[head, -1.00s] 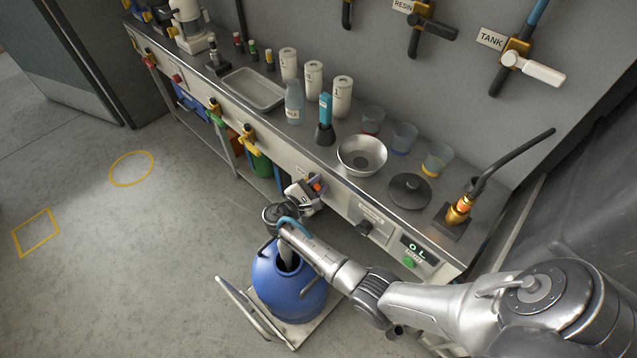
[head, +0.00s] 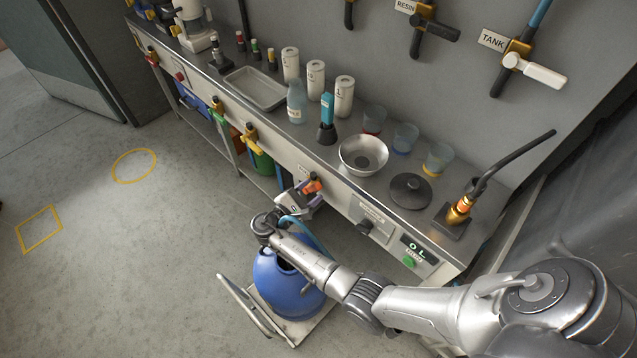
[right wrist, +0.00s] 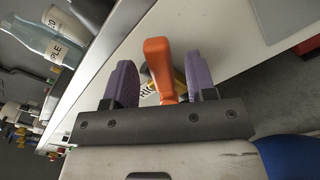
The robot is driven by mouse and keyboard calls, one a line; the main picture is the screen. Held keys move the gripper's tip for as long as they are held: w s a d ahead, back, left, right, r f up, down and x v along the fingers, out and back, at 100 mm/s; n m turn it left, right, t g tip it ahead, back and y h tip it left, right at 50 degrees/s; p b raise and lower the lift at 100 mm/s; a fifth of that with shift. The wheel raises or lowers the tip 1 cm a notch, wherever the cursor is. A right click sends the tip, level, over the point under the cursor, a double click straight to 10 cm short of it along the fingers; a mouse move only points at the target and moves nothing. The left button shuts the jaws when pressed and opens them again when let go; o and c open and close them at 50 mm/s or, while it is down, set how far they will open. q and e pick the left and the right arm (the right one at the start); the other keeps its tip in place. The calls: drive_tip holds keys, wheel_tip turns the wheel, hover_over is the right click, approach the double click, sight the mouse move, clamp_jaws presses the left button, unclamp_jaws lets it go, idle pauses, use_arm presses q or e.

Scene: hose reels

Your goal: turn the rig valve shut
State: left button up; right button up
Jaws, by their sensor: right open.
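The rig valve has an orange handle (head: 313,185) on the front panel of the bench, in the lower middle of the head view. In the right wrist view the orange handle (right wrist: 158,66) stands upright, with part of a "RIG" label behind it. My right gripper (head: 305,194) is at the valve. In the right wrist view my right gripper (right wrist: 162,80) is open, with one purple-padded finger on each side of the handle and gaps visible on both sides. The valve body is mostly hidden by the gripper. My left gripper is not in view.
A blue drum (head: 285,290) stands on a trolley (head: 300,328) under my right forearm. The bench top (head: 320,165) holds a metal bowl (head: 363,154), canisters and a bottle. Other valves line the front panel to the left. The floor at left is clear.

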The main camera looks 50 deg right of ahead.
drive_tip(key=a, duration=0.9)
drive_tip(key=shift+w+a+p, duration=0.2)
drive_tip(key=shift+a+p, duration=0.05)
drive_tip(key=shift+p, duration=0.15)
